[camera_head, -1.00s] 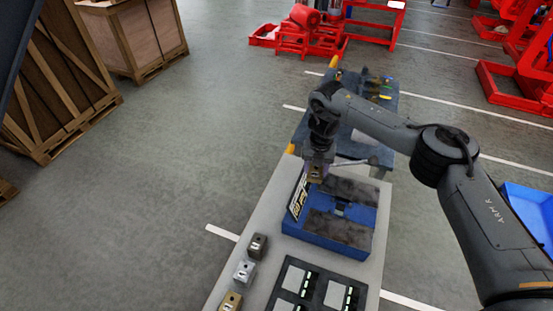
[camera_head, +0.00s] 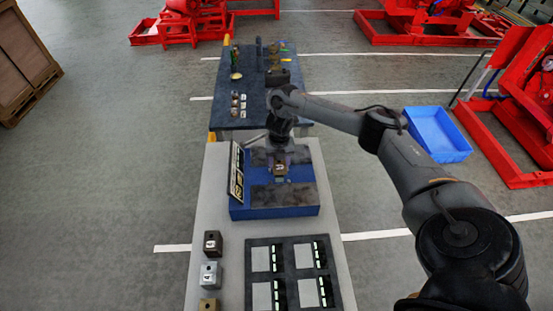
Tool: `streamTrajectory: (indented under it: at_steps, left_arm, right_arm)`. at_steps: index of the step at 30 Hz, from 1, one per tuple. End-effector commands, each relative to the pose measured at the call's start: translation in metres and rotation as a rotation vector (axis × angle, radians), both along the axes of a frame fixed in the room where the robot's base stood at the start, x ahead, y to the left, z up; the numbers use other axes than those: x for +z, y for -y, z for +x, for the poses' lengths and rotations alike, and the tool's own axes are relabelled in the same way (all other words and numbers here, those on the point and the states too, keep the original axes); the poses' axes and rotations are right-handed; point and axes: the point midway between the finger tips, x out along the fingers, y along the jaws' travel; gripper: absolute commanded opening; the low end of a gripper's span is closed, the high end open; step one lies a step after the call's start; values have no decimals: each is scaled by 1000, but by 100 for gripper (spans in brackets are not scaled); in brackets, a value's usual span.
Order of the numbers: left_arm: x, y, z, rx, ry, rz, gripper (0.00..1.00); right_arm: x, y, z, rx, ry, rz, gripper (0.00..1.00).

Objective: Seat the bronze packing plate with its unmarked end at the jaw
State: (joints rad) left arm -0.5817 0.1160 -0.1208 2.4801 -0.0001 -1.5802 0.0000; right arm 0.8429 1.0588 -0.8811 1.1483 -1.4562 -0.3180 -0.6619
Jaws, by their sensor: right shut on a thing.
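A blue fixture (camera_head: 238,212) stands on the light table, with a dark pad at the back (camera_head: 262,157) and another at the front (camera_head: 285,196), and a gap between them. My right gripper (camera_head: 280,162) points down over the middle of this gap. It is shut on a small brownish-bronze piece (camera_head: 280,170) with a pale mark on its visible face. The gripper hides the back of the piece, and I cannot tell whether the piece touches the fixture. My left gripper is not in view.
Several metal blocks, including a silver one (camera_head: 210,274), line the table's left edge. A dark tray (camera_head: 290,248) lies in front. A dark blue table (camera_head: 255,112) with small items is behind; a blue bin (camera_head: 437,135) is at right.

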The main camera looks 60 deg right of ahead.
Motion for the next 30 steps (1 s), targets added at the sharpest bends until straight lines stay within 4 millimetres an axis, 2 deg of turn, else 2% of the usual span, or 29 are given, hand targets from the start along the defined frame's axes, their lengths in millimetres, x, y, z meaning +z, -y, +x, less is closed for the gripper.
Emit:
streamTrajectory:
  at_steps: [15,30]
  left_arm:
    - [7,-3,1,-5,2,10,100]
    - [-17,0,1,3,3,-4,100]
  right_arm:
    - [3,0,0,-2,2,-2,0]
    - [-36,0,1,-3,2,-3,0]
